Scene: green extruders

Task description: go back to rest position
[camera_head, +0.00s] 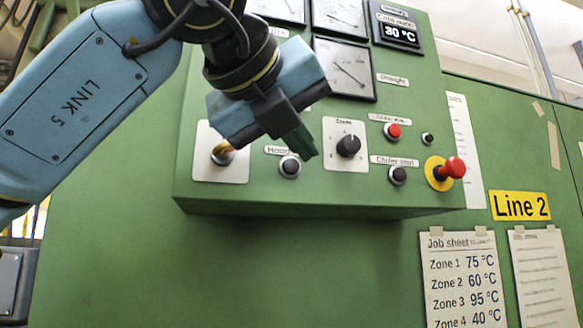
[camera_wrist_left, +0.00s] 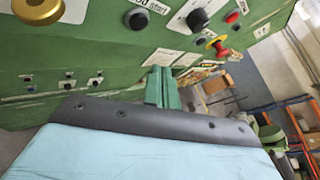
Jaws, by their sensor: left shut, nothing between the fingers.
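My left gripper (camera_head: 308,146) is in front of the green control panel (camera_head: 320,200) in the head view, its arm coming in from the upper left. Its fingers are together with nothing between them. They appear close to the black button labelled "Hood" (camera_head: 290,166) and the black selector knob (camera_head: 348,146); whether they touch the panel I cannot tell. In the left wrist view the closed green fingertips (camera_wrist_left: 162,88) point toward the panel's lower part. My right gripper is not in view.
The panel also has a red button (camera_head: 393,131), a "Chiller start" button (camera_head: 397,175) and a red emergency knob on yellow (camera_head: 453,167). A job sheet (camera_head: 465,280) hangs below right. In the wrist view, shelving (camera_wrist_left: 295,110) stands at right.

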